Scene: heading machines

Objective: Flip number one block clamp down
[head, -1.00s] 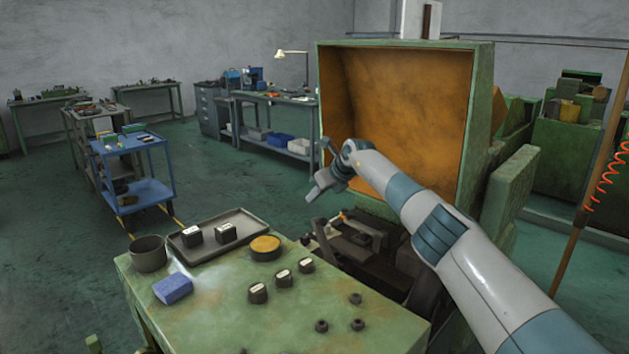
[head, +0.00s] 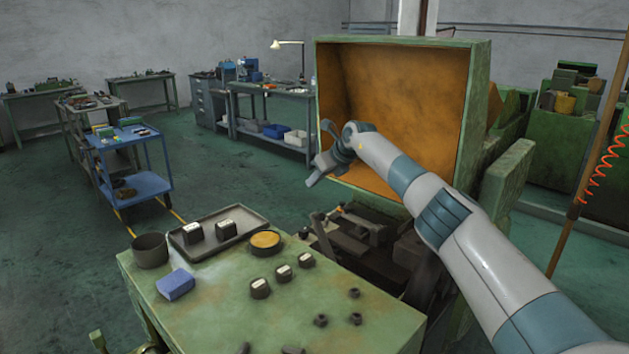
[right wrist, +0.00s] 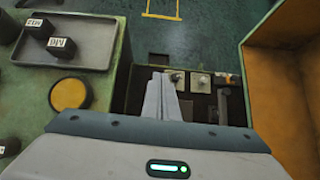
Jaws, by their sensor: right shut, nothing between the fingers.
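The block clamps are down in the dark machine opening. In the head view they show as a dark lever with an orange tip (head: 338,210) and grey metal parts, partly behind my right arm. The right wrist view shows two pale blocks with round studs, one left (right wrist: 177,80) and one right (right wrist: 200,82), and a dark upright clamp lever (right wrist: 223,105) beside them. I cannot tell which is number one. My right gripper (head: 317,178) is shut and empty above the opening; its fingers (right wrist: 160,90) are left of the blocks in the wrist view. My left gripper is out of view.
The raised green cover (head: 470,110) with an orange inside stands behind my right arm. The green machine top holds a grey tray (head: 262,229) with two dark blocks, a round tin (head: 265,241), a cup (head: 150,250), a blue block (head: 175,284) and several labelled dies and nuts.

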